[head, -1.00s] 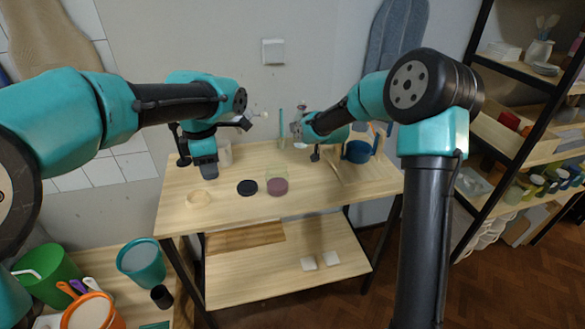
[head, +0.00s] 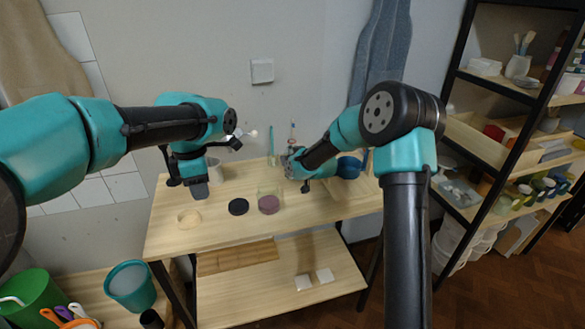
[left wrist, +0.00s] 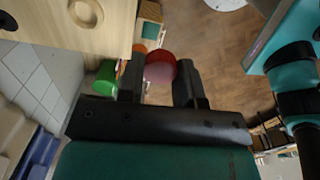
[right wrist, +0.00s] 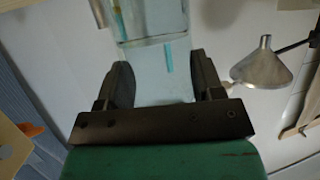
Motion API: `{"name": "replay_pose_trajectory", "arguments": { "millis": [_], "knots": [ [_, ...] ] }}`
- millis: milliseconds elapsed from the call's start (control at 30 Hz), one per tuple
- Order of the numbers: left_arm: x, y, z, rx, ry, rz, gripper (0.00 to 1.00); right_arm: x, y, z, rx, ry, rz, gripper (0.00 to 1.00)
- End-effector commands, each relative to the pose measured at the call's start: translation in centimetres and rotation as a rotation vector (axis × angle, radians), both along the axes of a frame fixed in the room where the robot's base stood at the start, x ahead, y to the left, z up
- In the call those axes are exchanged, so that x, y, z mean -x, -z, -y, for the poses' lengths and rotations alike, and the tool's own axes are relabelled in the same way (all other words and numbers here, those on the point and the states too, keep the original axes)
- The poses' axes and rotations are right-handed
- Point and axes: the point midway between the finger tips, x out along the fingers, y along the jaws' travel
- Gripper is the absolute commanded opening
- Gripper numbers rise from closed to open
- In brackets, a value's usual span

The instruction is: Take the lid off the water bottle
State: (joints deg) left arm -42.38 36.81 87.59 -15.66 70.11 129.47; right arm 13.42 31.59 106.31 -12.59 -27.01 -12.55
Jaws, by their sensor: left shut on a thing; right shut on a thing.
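My left gripper (head: 246,138) is above the back of the table, left of the right one. In the left wrist view it is shut on a round red lid (left wrist: 159,68), with no bottle visible against it; its colour is unclear in the head view. My right gripper (head: 288,158) is shut on the clear water bottle (right wrist: 155,75), which fills the space between its fingers in the right wrist view. The bottle's ends are cut off there. In the head view the bottle is too small to make out well. The two grippers are apart, with a small gap.
Below on the table are a black disc (head: 238,206), a maroon disc (head: 268,204) and a pale wooden ring (head: 189,219). A blue pot (head: 348,167) stands behind my right arm. Open shelves fill the right side. The table's front is mostly clear.

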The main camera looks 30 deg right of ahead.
Motion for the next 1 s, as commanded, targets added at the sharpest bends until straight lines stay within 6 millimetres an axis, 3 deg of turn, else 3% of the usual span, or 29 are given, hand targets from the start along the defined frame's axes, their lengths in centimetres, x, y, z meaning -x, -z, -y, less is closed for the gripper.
{"name": "replay_pose_trajectory", "arguments": {
  "millis": [133,400,867,900,1000],
  "knots": [
    [0.0,0.0,0.0,0.0,0.0,0.0,0.04,0.0,0.6,0.0,0.0,0.0,-0.001,0.0],
    [0.0,0.0,0.0,0.0,0.0,0.0,0.04,0.0,3.6,0.0,-0.001,0.0,-0.001,0.0],
    [0.0,0.0,0.0,0.0,0.0,0.0,0.04,0.0,4.1,0.0,0.0,0.0,0.0,0.0],
    [0.0,0.0,0.0,0.0,0.0,0.0,0.04,0.0,4.1,0.0,0.0,0.0,-0.001,0.65],
    [0.0,0.0,0.0,0.0,0.0,0.0,0.04,0.0,4.1,0.0,0.0,0.0,-0.001,0.74]
  ]
}}
